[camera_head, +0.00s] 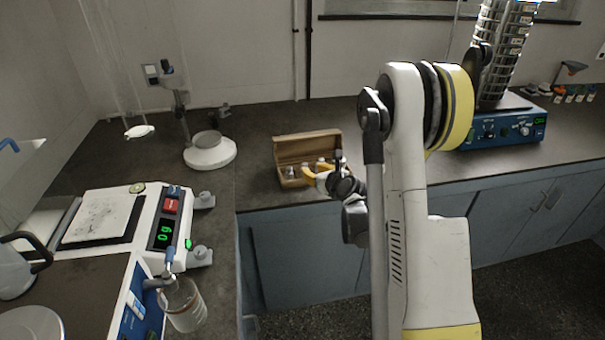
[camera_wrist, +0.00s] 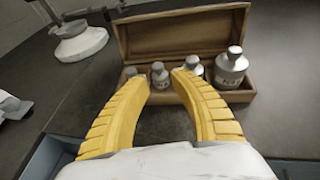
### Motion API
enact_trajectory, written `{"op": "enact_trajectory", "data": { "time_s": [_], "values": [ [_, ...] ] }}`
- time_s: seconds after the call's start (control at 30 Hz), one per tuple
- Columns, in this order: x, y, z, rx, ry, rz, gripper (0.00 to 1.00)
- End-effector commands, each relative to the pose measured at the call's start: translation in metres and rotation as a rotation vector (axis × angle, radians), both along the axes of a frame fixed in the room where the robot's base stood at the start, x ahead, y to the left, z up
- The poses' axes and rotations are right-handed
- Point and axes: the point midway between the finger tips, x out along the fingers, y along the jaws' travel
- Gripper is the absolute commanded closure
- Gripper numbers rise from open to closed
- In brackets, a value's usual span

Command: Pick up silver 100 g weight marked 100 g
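Several silver weights stand in an open wooden box (camera_head: 307,146), which also shows in the wrist view (camera_wrist: 180,36). The largest weight (camera_wrist: 231,70) is at the right end with blurred marks. A small weight (camera_wrist: 160,76) shows between my fingertips, and another (camera_wrist: 194,66) stands just right of it, partly behind the right finger. A further one (camera_wrist: 130,72) is at the left end, partly behind the left finger. I cannot read which is marked 100 g. My gripper (camera_wrist: 162,79) is open, its yellow fingers at the box's front with nothing held. It also shows in the head view (camera_head: 312,171).
The box lid stands open behind the weights. A white round-based stand (camera_head: 209,151) is left of the box. A balance (camera_head: 110,222) reading 0 g is at front left. A sieve shaker (camera_head: 505,126) stands at right. Dark counter is clear around the box.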

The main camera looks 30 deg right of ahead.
Motion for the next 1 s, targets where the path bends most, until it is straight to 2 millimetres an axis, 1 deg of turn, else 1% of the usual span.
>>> {"op": "enact_trajectory", "data": {
  "time_s": [0.03,0.17,0.43,0.53,0.77,0.8,0.83,0.87,1.0],
  "values": [
    [0.008,0.000,-0.006,0.000,0.000,0.002,0.71],
    [0.021,0.000,-0.010,-0.001,0.001,0.002,0.71],
    [0.059,-0.001,-0.025,-0.002,0.001,0.002,0.71],
    [0.065,-0.002,-0.025,-0.001,0.001,0.002,0.71],
    [0.066,-0.002,-0.024,-0.001,0.001,0.002,0.72],
    [0.066,-0.002,-0.024,-0.001,0.001,0.002,0.84],
    [0.066,-0.002,-0.024,-0.001,0.001,0.002,0.94],
    [0.066,-0.002,-0.024,-0.001,0.001,0.002,1.00],
    [0.066,-0.002,-0.024,-0.001,0.001,0.002,1.00]
  ]
}}
